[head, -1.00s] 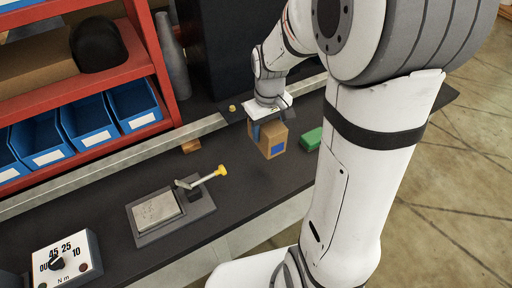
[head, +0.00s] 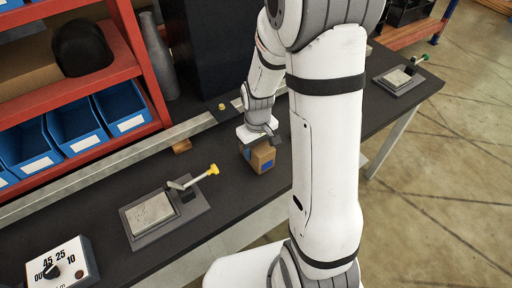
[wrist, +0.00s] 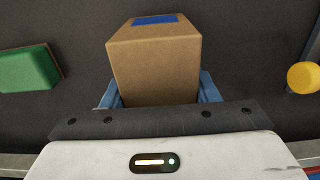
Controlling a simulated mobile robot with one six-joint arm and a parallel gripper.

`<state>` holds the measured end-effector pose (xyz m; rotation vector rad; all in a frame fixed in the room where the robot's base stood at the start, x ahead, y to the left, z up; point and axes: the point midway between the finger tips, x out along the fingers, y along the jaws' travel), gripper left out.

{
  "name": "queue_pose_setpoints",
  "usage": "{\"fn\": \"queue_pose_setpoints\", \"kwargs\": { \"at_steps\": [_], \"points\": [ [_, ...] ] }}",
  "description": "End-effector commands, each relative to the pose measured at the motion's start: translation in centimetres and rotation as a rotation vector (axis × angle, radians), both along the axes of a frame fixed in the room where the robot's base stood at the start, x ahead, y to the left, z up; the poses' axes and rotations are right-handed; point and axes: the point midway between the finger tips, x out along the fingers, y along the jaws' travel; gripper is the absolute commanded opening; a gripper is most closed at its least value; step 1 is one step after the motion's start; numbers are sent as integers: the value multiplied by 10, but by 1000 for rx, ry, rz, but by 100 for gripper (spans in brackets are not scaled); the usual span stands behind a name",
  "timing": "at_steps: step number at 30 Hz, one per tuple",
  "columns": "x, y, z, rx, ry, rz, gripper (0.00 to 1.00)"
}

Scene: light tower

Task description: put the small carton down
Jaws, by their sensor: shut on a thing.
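The small carton (head: 262,158) is a brown cardboard box with a blue patch. My gripper (head: 252,146) is shut on it from above, over the dark bench top (head: 235,215). In the wrist view the carton (wrist: 155,65) sits between the two blue fingers of my gripper (wrist: 160,92). In the head view the carton is low at the bench surface, but I cannot tell whether its bottom touches it. My arm hides part of the bench to the right.
A plate fixture with a yellow-tipped lever (head: 155,212) lies on the bench at left, and a dial box (head: 62,265) at front left. A green block (wrist: 28,68) and a yellow knob (wrist: 303,77) flank the carton. A second fixture (head: 398,80) is far right.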

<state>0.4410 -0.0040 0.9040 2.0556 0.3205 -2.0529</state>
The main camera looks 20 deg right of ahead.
Motion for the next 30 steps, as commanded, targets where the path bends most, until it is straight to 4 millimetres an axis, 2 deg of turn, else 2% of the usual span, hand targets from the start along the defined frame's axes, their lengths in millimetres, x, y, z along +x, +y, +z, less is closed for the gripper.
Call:
{"fn": "queue_pose_setpoints", "kwargs": {
  "at_steps": [4, 5, 12, 19, 23, 26, 30],
  "points": [
    [0, 0, -5, 0, 0, 0, 24],
    [0, 0, -4, 0, 0, 1, 56],
    [0, 0, -3, 0, 0, 1, 76],
    [0, 1, -3, 0, 0, 1, 76],
    [0, 1, 4, 0, -2, 2, 76],
    [1, 1, 18, 0, -5, 2, 76],
    [2, 1, 49, 0, -7, 2, 76]
  ]
}}
